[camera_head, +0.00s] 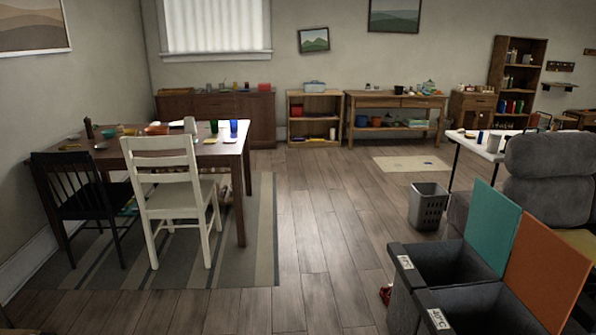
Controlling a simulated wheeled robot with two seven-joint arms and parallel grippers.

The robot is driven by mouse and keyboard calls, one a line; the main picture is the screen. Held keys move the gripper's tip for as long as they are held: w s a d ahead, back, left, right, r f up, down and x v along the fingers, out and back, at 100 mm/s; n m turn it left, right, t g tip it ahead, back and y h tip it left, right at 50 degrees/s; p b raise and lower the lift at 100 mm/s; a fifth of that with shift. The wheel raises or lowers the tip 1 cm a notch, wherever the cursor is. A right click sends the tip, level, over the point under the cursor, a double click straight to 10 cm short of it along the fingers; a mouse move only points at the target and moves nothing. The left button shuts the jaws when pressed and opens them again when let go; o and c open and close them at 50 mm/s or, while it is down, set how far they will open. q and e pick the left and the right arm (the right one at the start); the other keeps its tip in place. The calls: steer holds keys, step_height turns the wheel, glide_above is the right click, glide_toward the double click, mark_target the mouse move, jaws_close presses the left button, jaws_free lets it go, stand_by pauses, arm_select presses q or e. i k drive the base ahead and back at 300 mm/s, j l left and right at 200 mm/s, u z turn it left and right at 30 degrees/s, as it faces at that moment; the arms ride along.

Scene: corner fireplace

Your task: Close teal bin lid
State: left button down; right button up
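The teal bin lid (493,226) stands open and upright, tilted back, at the right of the head view. It is at the far edge of a dark grey bin (440,262), whose open top shows an empty-looking inside. A second dark bin (472,308) stands in front of it, with its orange lid (548,268) also standing open. White labels with writing are on the left walls of both bins. Neither of my grippers shows in the head view.
A grey armchair (548,160) stands close behind the lids. A grey basket (428,206) is on the floor beyond the bins. A small red thing (385,294) lies against the bins' left side. A white chair (168,180) and dining table (232,150) are at left. The middle wooden floor (330,240) is clear.

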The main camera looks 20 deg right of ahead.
mark_target(493, 219)
steer(key=i+z, duration=0.35)
steer(key=i+j+z, duration=0.1)
steer(key=i+z, duration=0.2)
steer(key=i, duration=0.25)
steer(key=i+j+z, duration=0.2)
steer(key=i+z, duration=0.4)
steer(key=z, duration=0.15)
steer(key=i+j+z, duration=0.2)
steer(key=z, duration=0.2)
steer(key=i+j+z, duration=0.45)
steer(key=z, duration=0.3)
steer(key=i+j+z, duration=0.2)
steer(key=j+z, duration=0.2)
steer(key=i+j, duration=0.05)
